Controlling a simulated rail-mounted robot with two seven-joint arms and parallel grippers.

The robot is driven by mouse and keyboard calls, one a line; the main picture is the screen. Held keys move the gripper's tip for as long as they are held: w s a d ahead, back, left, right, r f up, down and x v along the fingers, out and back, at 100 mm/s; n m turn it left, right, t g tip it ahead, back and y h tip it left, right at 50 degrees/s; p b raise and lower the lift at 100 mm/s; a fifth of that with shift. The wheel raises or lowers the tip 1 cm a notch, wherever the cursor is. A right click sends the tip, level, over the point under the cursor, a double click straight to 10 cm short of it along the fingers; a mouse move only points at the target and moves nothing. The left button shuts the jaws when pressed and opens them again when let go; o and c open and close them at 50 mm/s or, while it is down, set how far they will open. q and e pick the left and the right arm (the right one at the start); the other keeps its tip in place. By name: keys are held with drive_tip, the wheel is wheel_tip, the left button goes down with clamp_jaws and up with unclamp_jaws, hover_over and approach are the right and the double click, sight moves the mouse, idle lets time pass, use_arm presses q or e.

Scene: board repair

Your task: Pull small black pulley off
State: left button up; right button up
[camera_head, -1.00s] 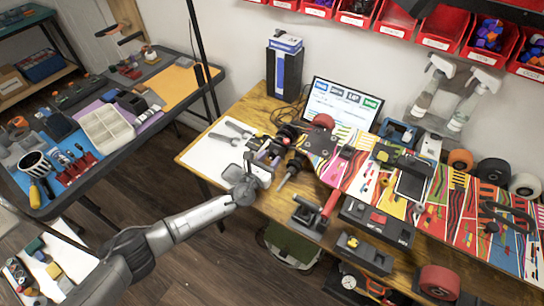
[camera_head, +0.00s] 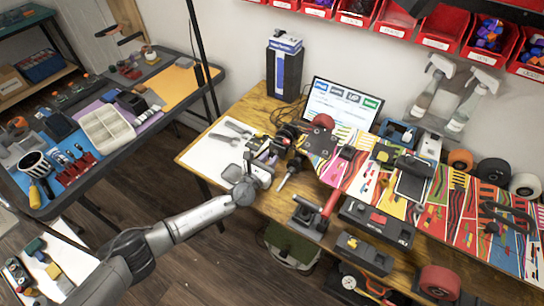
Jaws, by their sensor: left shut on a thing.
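The colourful skateboard (camera_head: 345,170) lies upside down on the wooden bench, with a dark truck and drive assembly (camera_head: 290,136) at its left end. My left gripper (camera_head: 268,150) is at the left side of this assembly, reached from below by my grey arm. Its fingers are shut on a small dark part, which appears to be the small black pulley. The pulley is too small and too covered by the fingers to make out clearly, and I cannot tell whether it still touches its shaft. My right gripper is not in view.
A white sheet with grey wrenches (camera_head: 238,128) lies left of the gripper. A screwdriver (camera_head: 288,174) and a red-handled vise (camera_head: 312,216) are close on the right. A monitor (camera_head: 342,104) stands behind. A side table (camera_head: 110,165) is at left.

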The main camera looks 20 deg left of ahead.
sight(270, 159)
use_arm(q)
drive_tip(key=shift+s+a, duration=0.1)
drive_tip(key=shift+s, duration=0.1)
idle(0.4)
drive_tip(key=shift+s+a+p, duration=0.1)
drive_tip(key=shift+s+p, duration=0.35)
drive_tip(key=shift+s, duration=0.1)
drive_tip(key=shift+p+v, duration=0.35)
drive_tip(key=shift+v, duration=0.6)
drive_tip(key=shift+s+a+r+p, duration=0.1)
drive_tip(key=shift+s+r+p, duration=0.4)
drive_tip(key=shift+r+p, duration=0.4)
drive_tip(key=s+a+r+p, duration=0.1)
drive_tip(key=s+r+p, duration=0.3)
drive_tip(key=p, duration=0.3)
drive_tip(key=shift+s+r, duration=0.4)
drive_tip(key=shift+r, duration=0.2)
